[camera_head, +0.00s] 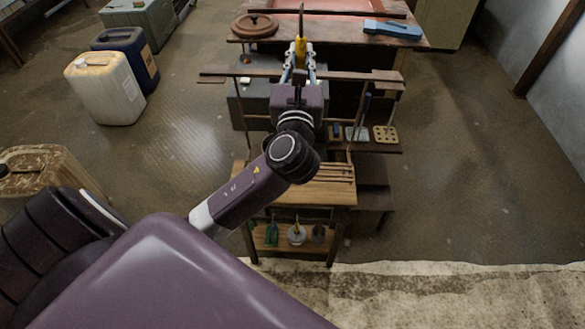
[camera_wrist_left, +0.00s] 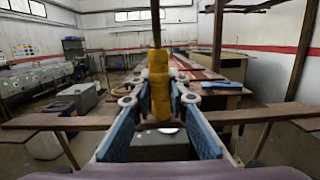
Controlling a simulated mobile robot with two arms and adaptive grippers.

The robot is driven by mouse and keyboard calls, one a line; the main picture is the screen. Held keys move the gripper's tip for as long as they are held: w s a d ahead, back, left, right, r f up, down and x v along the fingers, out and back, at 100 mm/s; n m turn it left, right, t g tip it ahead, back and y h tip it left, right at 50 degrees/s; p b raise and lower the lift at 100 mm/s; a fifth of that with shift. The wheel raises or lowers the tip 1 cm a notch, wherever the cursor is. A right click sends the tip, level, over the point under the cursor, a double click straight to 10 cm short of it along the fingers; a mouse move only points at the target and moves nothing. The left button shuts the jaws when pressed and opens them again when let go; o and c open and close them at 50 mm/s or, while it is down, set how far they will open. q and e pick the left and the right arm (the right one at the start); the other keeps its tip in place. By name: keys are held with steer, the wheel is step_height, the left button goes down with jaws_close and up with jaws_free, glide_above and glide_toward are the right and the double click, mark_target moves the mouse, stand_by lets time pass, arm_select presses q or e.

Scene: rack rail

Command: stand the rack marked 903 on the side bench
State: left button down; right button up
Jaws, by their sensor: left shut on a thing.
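My left gripper (camera_head: 300,50) is shut on a yellow-handled tool (camera_head: 301,46); a thin dark shaft points up from the handle. In the left wrist view the yellow handle (camera_wrist_left: 159,88) stands upright between the blue finger pads. A tan rack with several holes (camera_head: 385,134) lies on a low shelf right of my left arm; no number is readable on it. I cannot tell whether it is the rack marked 903. A small wooden bench (camera_head: 330,192) with a slatted top stands in front, partly behind my arm; I cannot tell if it is the side bench. My right gripper is not in view.
A wooden rail (camera_head: 355,76) crosses close beside my left gripper. A workbench behind bears a brown round lid (camera_head: 254,26) and a blue tool (camera_head: 392,29). White (camera_head: 105,88) and dark blue (camera_head: 128,55) canisters stand left. Floor is clear at right.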

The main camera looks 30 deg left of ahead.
arm_select(q)
steer(key=w+a+r+b, duration=0.1)
steer(key=w+a+r, duration=0.1)
steer(key=w+r, duration=0.3)
step_height(320, 180, down, 20)
steer(key=b, duration=0.3)
steer(key=shift+d+y, duration=0.15)
steer(key=shift+y, duration=0.15)
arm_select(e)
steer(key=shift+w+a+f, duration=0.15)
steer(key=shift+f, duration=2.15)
arm_select(q)
steer(key=shift+s, duration=0.1)
steer(key=c, duration=1.9)
jaws_free()
steer(key=shift+f+g, duration=0.1)
steer(key=shift+g, duration=0.2)
steer(key=shift+o, duration=0.3)
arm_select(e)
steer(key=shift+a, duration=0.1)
arm_select(q)
steer(key=b+v, duration=0.2)
steer(key=v, duration=1)
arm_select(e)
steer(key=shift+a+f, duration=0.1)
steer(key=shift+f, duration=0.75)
